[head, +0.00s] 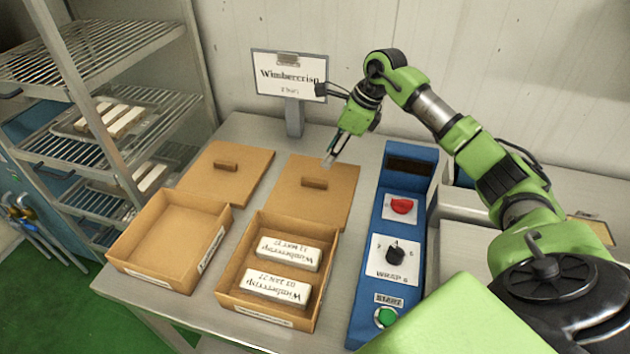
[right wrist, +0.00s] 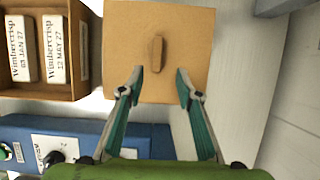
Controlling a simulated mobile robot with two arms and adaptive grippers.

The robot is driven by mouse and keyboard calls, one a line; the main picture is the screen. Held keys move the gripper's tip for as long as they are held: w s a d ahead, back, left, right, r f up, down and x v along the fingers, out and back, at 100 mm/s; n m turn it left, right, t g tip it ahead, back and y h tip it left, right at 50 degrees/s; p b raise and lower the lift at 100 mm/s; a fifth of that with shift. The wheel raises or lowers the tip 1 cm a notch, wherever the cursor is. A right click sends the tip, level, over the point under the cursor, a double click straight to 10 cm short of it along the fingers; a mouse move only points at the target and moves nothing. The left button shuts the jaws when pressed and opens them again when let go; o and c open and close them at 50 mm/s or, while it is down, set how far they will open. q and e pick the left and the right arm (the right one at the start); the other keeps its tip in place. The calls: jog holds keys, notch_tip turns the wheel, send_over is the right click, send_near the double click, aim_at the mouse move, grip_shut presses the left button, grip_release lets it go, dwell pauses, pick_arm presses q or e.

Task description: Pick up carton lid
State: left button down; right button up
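Two brown carton lids with raised handles lie flat on the steel table: a left lid (head: 240,182) and a right lid (head: 337,200). The right lid (right wrist: 185,30) also shows in the right wrist view, its handle (right wrist: 156,52) beyond my fingertips. My right gripper (head: 330,160) is above the far part of this lid, open and empty; its two fingers (right wrist: 158,80) stand well apart in the right wrist view. An open carton (head: 228,282) holding two white wrapped bars stands in front of it. My left gripper is not in view.
An empty open carton (head: 125,243) stands at the left. A blue control box (head: 372,255) with a red button, a dial and a green button is right of the full carton. A sign (head: 290,75) on a post stands behind the lids. A wire rack (head: 110,105) is far left.

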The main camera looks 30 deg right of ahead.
aim_at(317, 181)
jog(key=x, duration=0.4)
jog(key=shift+a+p, duration=0.1)
jog(key=shift+p, duration=0.3)
jog(key=shift+w+f, duration=0.1)
jog(key=shift+f, duration=0.15)
jog(key=shift+a+f+p, duration=0.25)
jog(key=shift+f+p, duration=0.45)
jog(key=shift+p, duration=0.05)
jog(key=p+x, duration=0.1)
jog(key=x, duration=0.2)
jog(key=shift+f, duration=0.15)
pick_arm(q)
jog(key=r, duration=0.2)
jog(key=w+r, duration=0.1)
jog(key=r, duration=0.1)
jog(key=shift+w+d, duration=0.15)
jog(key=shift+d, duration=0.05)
pick_arm(e)
jog(key=shift+a+f, duration=0.1)
jog(key=shift+f, duration=0.2)
grip_shut()
